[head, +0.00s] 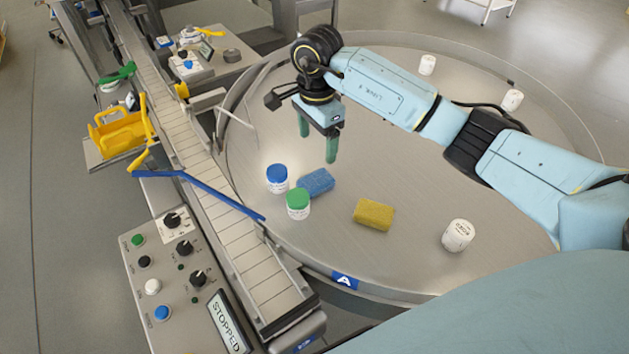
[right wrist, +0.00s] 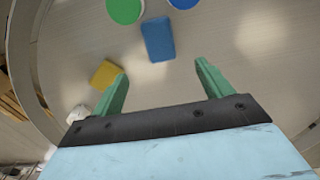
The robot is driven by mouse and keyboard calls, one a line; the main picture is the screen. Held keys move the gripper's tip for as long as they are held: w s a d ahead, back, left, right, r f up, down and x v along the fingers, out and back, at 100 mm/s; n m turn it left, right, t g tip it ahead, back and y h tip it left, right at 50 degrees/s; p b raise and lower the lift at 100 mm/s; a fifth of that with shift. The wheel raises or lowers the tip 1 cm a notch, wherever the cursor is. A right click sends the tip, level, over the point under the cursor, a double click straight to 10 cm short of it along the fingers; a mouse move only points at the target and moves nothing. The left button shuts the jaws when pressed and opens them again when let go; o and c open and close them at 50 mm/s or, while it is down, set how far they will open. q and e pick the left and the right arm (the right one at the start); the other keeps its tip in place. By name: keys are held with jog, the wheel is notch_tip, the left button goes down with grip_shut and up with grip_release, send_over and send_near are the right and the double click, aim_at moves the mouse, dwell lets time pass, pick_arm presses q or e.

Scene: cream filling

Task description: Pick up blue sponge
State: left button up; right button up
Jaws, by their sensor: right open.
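The blue sponge (head: 317,181) lies on the round metal table, close beside the green-lidded jar (head: 298,204) and the blue-lidded jar (head: 277,178). In the right wrist view the blue sponge (right wrist: 158,39) is ahead of the fingertips, roughly in line with the gap between them. My right gripper (head: 317,143) has green fingers, is open and empty, and is above the table, behind the sponge in the head view. The right wrist view shows its two fingers (right wrist: 160,75) spread apart with nothing between them. My left gripper is not in view.
A yellow sponge (head: 373,215) lies right of the blue one. A conveyor (head: 215,185) with a blue guide bar (head: 200,187) runs along the left, beside a control panel (head: 175,280) reading STOPPED. The table's middle is clear.

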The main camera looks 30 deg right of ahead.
aim_at(316, 179)
notch_tip(316, 179, down, 12)
jog(key=shift+a+r+p, duration=0.15)
jog(key=shift+r+p, duration=0.1)
jog(key=shift+p, duration=0.5)
jog(key=c, duration=1.1)
